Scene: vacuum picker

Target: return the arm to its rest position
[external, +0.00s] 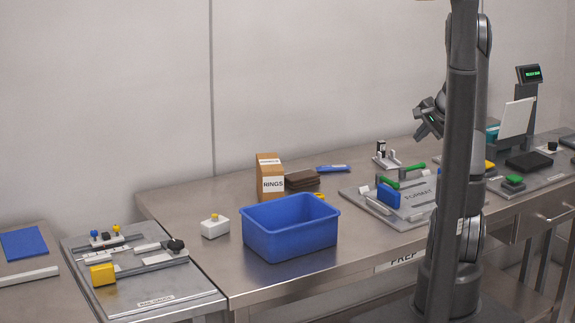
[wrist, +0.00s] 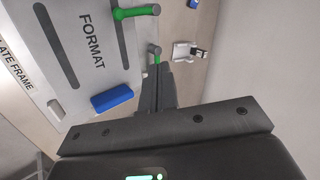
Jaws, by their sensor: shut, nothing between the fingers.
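My arm stands upright at the right of the external view, its dark column in front of the bench. The fingers point toward the FORMAT plate (wrist: 100,22), near a green handle (wrist: 155,52). The plate also shows in the external view (external: 408,218).
A blue bin (external: 290,228) stands on the steel bench, beside a NINGS box (external: 270,176) and a white block (external: 215,227). A blue block (external: 388,195) sits on the plate. A fixture board (external: 150,295) is at left. A screen (external: 530,74) stands far right.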

